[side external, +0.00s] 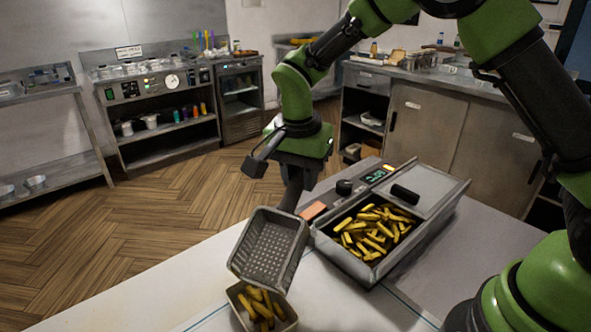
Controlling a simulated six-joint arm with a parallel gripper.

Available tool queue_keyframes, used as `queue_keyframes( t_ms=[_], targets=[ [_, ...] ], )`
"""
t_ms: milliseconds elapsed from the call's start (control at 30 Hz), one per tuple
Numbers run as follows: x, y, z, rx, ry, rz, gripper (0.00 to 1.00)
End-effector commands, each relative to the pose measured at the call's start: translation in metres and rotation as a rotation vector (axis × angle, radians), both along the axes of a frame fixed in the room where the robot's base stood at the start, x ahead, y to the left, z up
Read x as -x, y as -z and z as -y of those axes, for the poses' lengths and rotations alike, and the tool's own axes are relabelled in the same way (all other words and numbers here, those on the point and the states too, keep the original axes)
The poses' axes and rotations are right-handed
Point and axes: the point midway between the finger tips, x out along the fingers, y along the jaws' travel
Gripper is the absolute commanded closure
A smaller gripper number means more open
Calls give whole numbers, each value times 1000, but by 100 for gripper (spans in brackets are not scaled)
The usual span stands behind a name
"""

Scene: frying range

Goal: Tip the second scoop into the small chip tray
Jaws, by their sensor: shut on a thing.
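My gripper (292,180) is shut on the handle of a grey perforated scoop (268,245). Its fingertips are partly hidden behind the handle. The scoop hangs steeply tilted, with its lower lip just over the small chip tray (236,302). No chips show inside the part of the scoop that I see. The small chip tray stands on the white table at the front, with several chips (262,305) in it. Whether the scoop touches the tray, I cannot tell.
A metal chip bin (350,262) full of chips (375,230) stands right of the scoop, close to it. Its back part carries a display (376,176) and a black handle (405,194). The white table (185,285) is clear to the left of the tray.

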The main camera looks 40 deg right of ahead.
Motion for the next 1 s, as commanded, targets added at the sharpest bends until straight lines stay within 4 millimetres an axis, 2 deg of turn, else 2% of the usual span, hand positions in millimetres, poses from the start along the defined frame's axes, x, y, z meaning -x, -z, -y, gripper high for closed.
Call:
queue_keyframes(
  t_ms=[100, 333, 600, 1000],
  targets=[
    [-5, 14, 13, -87, 11, -40, 100],
    [-12, 39, 26, -255, 10, -115, 100],
    [-15, 36, 32, -375, 2, -171, 100],
    [-15, 36, 32, -383, 0, -176, 100]
  ],
)
